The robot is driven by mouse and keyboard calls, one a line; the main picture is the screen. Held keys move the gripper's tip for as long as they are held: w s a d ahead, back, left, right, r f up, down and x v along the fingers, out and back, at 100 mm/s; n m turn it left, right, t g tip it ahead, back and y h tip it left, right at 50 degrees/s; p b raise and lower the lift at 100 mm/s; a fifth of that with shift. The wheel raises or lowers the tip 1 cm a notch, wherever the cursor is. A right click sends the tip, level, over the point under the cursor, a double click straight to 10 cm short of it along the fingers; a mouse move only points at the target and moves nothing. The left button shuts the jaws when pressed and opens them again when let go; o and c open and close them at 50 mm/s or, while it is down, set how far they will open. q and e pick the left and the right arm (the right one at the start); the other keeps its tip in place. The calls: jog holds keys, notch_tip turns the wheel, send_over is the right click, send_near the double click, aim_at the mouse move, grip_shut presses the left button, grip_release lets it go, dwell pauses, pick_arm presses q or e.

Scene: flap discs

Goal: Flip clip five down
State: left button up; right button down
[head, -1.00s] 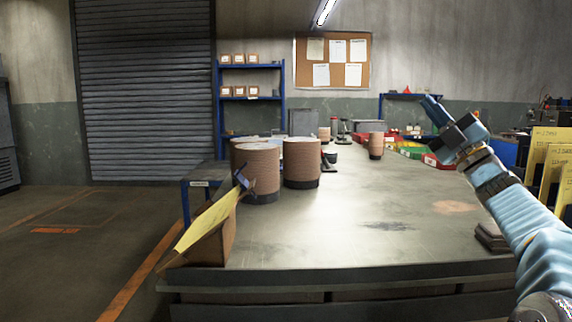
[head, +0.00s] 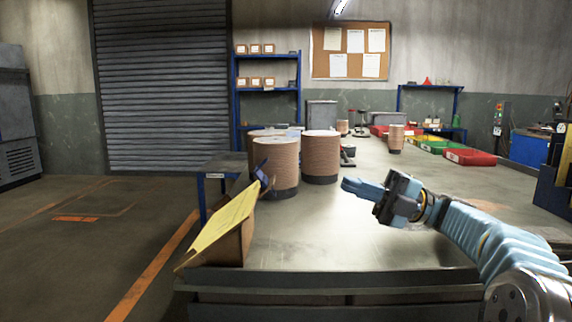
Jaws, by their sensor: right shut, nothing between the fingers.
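A yellow sheet (head: 222,228) lies tilted on a brown wedge-shaped block (head: 246,236) at the table's near left corner. A small dark blue clip-like part (head: 262,178) stands up at the sheet's upper end. I cannot read any number on it, so I cannot tell whether it is clip five. My right gripper (head: 348,185) is shut and empty. It reaches over the table from the right, with its fingers pointing left towards the blue part and clearly apart from it in the picture. My left gripper is out of view.
Tall brown disc stacks (head: 321,157) stand behind the sheet on the grey table (head: 330,235). A smaller stack (head: 396,138) and red and green bins (head: 470,157) are farther back. The table's middle is mostly clear. A dark rack (head: 553,195) stands at the right edge.

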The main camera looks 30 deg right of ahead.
jog(key=p+x, duration=0.2)
jog(key=x, duration=1.1)
jog(key=shift+a, duration=0.2)
jog(key=shift+r, duration=0.15)
